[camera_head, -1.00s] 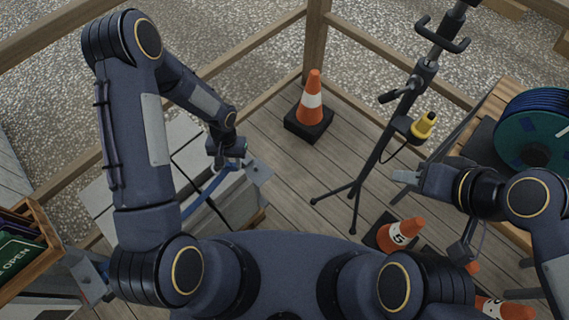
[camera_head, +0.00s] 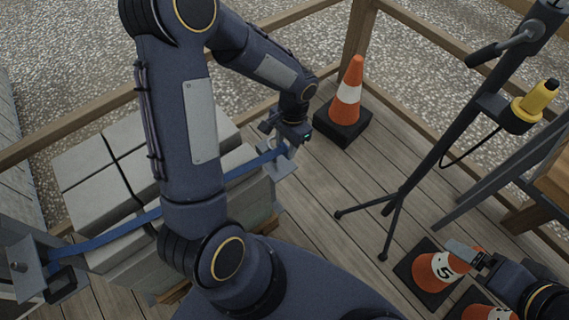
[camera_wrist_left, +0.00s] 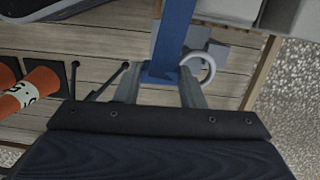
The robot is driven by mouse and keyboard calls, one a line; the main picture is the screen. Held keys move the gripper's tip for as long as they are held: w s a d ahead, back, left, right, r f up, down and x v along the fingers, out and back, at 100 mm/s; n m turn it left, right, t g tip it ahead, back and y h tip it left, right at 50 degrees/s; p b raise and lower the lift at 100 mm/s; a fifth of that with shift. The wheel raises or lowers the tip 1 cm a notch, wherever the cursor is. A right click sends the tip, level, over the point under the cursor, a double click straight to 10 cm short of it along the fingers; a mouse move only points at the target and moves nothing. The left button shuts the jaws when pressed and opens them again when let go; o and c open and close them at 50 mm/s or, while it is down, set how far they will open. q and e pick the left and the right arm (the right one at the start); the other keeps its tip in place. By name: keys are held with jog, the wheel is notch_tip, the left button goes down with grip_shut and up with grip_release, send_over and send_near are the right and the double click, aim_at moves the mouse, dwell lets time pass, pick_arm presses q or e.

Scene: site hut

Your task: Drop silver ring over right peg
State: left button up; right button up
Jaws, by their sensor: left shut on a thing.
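A blue strap (camera_head: 110,234) runs across the stacked grey blocks, from a left metal plate (camera_head: 22,272) to the right metal plate (camera_head: 279,168). My left gripper (camera_head: 284,141) is over the right plate, at the strap's right end. In the left wrist view its fingers (camera_wrist_left: 160,88) close on the strap end (camera_wrist_left: 160,74). The silver ring (camera_wrist_left: 199,69) shows beside the right finger, in front of grey metal. The right peg is hidden, and I cannot tell whether the ring is around it.
An upright orange cone (camera_head: 347,98) stands on the deck behind the blocks. A black tripod stand (camera_head: 425,165) with a yellow device (camera_head: 535,101) is at right. Wooden railings bound the deck, and the planks between blocks and tripod are clear.

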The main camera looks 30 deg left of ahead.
pick_arm(q)
jog(key=shift+s+a+f+m+b, duration=0.2)
jog(key=shift+s+f+m+b, duration=0.15)
jog(key=shift+f+b, duration=0.35)
pick_arm(e)
jog(key=shift+f, duration=1.45)
pick_arm(q)
jog(key=shift+f+b, duration=2.65)
jog(key=shift+f, duration=0.8)
pick_arm(e)
notch_tip(320, 180, down, 5)
jog(key=shift+f, duration=0.15)
pick_arm(q)
jog(key=o, duration=1.1)
jog(key=shift+c, duration=0.2)
jog(key=shift+w+r, duration=0.1)
jog(key=shift+r, duration=0.05)
